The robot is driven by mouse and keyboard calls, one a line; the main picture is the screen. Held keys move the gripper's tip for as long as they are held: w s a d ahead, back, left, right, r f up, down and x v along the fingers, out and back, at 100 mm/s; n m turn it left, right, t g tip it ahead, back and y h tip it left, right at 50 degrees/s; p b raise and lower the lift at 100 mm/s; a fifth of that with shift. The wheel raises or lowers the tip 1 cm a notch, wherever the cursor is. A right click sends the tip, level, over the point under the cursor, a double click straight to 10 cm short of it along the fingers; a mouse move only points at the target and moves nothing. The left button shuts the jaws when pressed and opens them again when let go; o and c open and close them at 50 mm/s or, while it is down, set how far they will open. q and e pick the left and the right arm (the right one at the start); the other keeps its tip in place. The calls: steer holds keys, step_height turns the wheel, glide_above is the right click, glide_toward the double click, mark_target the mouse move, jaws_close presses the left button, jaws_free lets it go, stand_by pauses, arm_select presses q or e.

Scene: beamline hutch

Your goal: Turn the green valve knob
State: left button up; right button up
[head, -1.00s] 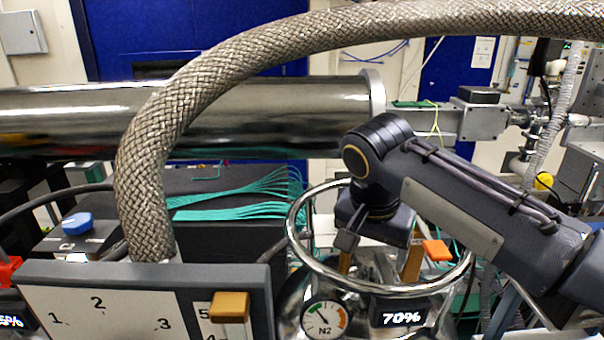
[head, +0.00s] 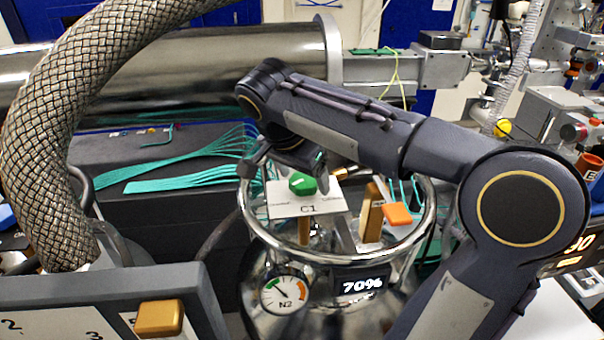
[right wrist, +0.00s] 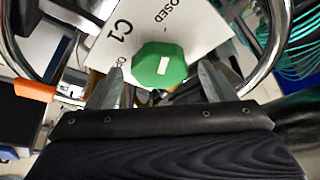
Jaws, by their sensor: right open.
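The green valve knob (head: 302,184) sits on a white plate (head: 310,207) marked C1, inside the dewar's ring handle. In the right wrist view the faceted knob (right wrist: 150,70) has a white mark on top, and the plate (right wrist: 190,22) shows part of a word, "OSED". My right gripper (head: 286,172) is open above the knob. In the right wrist view the knob shows between its two fingertips (right wrist: 160,76), with a small gap on each side. Whether the fingers are down at knob height is hard to tell. My left gripper is out of view.
The metal ring handle (head: 428,222) surrounds the plate. An orange knob (head: 398,214) stands right of the plate. The dewar carries an N2 gauge (head: 285,291) and a 70% display (head: 362,286). A thick braided hose (head: 50,125) arches at left above a numbered panel (head: 190,285).

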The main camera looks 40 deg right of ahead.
steer(key=shift+c, duration=0.5)
steer(key=c, duration=0.9)
